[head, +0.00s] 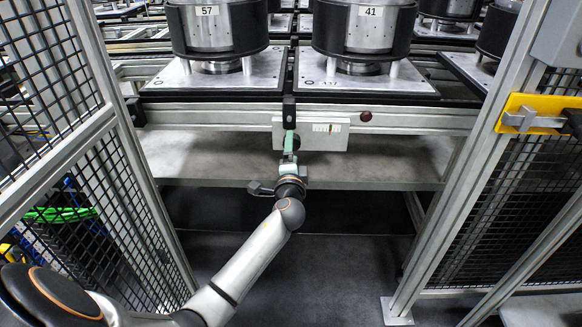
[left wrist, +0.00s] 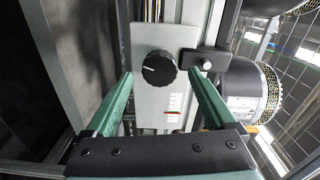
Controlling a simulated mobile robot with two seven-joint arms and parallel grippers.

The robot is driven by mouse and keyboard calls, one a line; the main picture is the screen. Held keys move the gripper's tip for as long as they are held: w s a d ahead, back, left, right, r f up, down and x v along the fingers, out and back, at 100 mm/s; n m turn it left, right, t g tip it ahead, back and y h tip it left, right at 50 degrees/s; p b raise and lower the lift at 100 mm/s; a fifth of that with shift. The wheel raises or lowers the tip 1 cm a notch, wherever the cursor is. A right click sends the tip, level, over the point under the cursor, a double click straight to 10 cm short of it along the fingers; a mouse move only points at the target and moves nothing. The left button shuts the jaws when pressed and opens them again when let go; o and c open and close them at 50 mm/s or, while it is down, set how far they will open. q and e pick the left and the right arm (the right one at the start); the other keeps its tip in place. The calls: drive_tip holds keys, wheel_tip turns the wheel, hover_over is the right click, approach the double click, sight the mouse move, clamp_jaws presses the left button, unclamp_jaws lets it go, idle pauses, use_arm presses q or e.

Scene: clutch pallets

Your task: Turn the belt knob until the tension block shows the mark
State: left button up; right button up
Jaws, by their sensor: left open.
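The belt knob (left wrist: 159,68) is round and black with a white pointer line, on a pale plate in the left wrist view. The tension block (head: 328,132) is a pale box under the conveyor rail in the head view. Its small scale (left wrist: 173,104) has a red part and dark ticks; I cannot tell what it reads. My left gripper (head: 289,142) has green fingers and reaches up to the block's left side, hiding the knob there. In the left wrist view its open fingers (left wrist: 161,76) stand either side of the knob, with gaps on both sides.
A black bracket (left wrist: 206,60) with a grey button sits close to one finger. Pallets with drums 57 (head: 215,25) and 41 (head: 365,28) stand above the rail. Mesh fences (head: 88,130) flank the arm. A grey shelf (head: 390,160) lies below the block.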

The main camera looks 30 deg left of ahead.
use_arm(q)
drive_tip(key=v, duration=1)
use_arm(e)
drive_tip(key=shift+a+r, duration=0.1)
drive_tip(key=shift+w+r, duration=0.1)
drive_tip(key=shift+r, duration=0.05)
